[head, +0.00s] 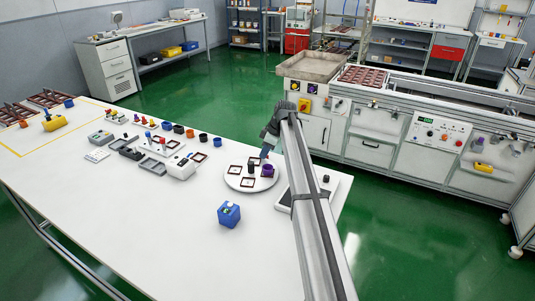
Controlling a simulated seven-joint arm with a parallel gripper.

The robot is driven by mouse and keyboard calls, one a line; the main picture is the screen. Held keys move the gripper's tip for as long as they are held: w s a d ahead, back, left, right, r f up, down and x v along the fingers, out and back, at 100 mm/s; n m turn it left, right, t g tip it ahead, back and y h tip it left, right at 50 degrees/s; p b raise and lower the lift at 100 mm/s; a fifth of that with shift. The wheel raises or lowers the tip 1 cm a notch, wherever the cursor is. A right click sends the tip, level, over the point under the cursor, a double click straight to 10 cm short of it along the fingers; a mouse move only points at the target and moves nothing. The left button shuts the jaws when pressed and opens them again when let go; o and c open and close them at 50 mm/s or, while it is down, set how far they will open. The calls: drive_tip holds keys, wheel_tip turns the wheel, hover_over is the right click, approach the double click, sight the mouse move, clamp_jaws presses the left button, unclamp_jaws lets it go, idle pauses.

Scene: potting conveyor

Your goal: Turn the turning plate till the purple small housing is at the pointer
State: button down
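The turning plate (233,182) is a white round disc on the right part of the white table. A small purple housing (268,171) stands near its right edge. Several dark red square frames, one of them at the front (247,184), and a small dark part (251,169) near the middle are also on the plate. I cannot make out the pointer. My arm covers the area right of the plate. Whether the fingers are open or touching anything is too small to tell.
A blue block (229,214) stands in front of the plate. A white device (181,166), grey trays and a row of small coloured parts lie to the left. A pad (330,187) lies partly behind my arm. The table's front middle is clear.

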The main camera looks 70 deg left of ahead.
drive_tip(key=shift+s+a, duration=0.25)
drive_tip(key=shift+a, duration=0.15)
drive_tip(key=shift+s+a+n+h, duration=0.3)
drive_tip(key=shift+s+a+n, duration=0.15)
drive_tip(key=shift+n, duration=0.35)
drive_tip(key=shift+s+a, duration=0.3)
drive_tip(key=shift+s, duration=0.35)
drive_tip(key=shift+s+a, duration=0.25)
drive_tip(key=shift+s, duration=0.4)
drive_tip(key=shift+s+a, duration=0.15)
drive_tip(key=shift+s, duration=0.55)
drive_tip(key=shift+s+a, duration=0.1)
drive_tip(key=shift+s, duration=0.6)
drive_tip(key=shift+s+d, duration=0.1)
drive_tip(key=shift+s, duration=1.4)
